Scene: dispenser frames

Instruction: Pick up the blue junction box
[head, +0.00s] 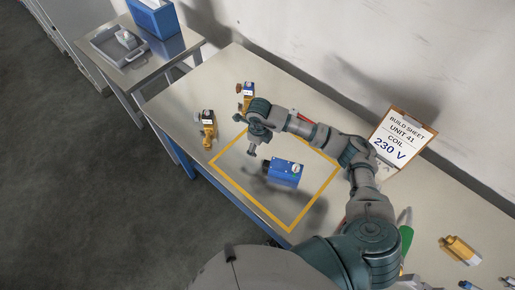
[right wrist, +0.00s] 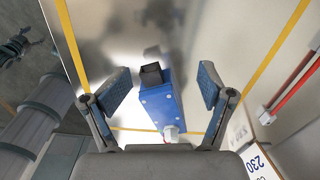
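The blue junction box (head: 284,171) lies on the table inside the yellow-outlined square. In the right wrist view the box (right wrist: 160,104) shows a dark square opening at its far end and a pale fitting at its near end. My right gripper (head: 254,143) is above the square, up and left of the box in the head view. In the right wrist view my right gripper (right wrist: 163,84) is open, with one finger on each side of the box in the picture and a visible gap to each. It holds nothing.
Two brass valves with coils, one nearer (head: 207,128) and one farther (head: 246,94), stand beyond the square. A clipboard reading 230 V (head: 402,138) leans by the wall. Another brass part (head: 459,249) lies at right. A side table holds a blue bin (head: 153,18) and a grey tray (head: 105,42).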

